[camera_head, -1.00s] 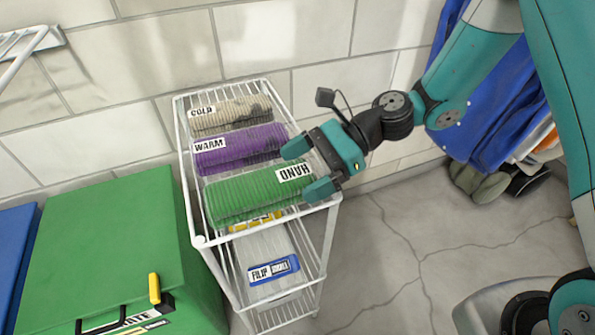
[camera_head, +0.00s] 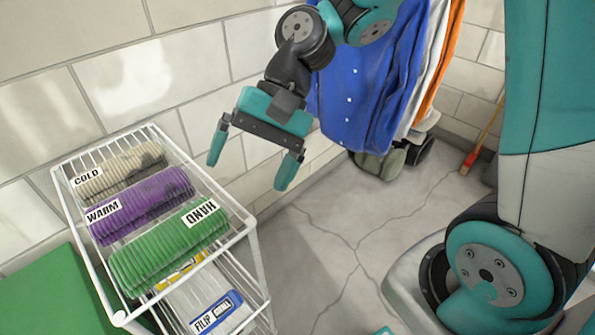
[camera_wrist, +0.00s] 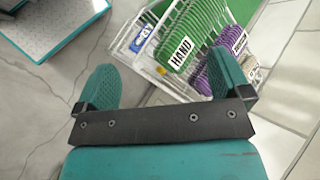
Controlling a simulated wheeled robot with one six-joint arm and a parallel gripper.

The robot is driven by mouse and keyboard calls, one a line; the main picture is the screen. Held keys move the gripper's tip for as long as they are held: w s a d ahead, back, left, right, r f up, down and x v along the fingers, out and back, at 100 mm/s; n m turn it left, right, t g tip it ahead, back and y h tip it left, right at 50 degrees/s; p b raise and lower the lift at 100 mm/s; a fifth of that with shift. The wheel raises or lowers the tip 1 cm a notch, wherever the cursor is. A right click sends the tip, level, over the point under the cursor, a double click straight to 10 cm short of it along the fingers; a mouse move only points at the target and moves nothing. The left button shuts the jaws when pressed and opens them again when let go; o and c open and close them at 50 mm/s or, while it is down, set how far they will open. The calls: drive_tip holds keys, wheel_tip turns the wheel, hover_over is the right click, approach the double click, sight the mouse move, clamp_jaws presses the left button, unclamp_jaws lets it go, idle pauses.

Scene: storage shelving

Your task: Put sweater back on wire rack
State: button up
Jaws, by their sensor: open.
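The wire rack (camera_head: 252,222) is white and stands at the left in the head view. On its top lie three ribbed, folded bundles. They are a beige one labelled COLD (camera_head: 125,168), a purple one labelled WARM (camera_head: 150,200) and a green sweater-like one labelled HAND (camera_head: 160,250), nearest the front. The HAND label reads upside down. My gripper (camera_head: 250,160) is open and empty, up and to the right of the rack, clear of the bundles. In the wrist view the green bundle (camera_wrist: 205,20) lies beyond my open fingers (camera_wrist: 163,70).
A lower rack shelf holds a white and blue package (camera_head: 215,312). A green bin (camera_head: 40,295) stands left of the rack. Hanging clothes, including a blue shirt (camera_head: 360,75), are behind my gripper. The floor (camera_head: 330,235) right of the rack is open.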

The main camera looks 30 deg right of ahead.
drive_tip(key=s+d+r+n+t+h, duration=0.3)
drive_tip(key=s+r+n, duration=0.1)
drive_tip(key=s+n, duration=0.5)
drive_tip(key=shift+s+n, duration=0.2)
drive_tip(key=shift+n, duration=0.7)
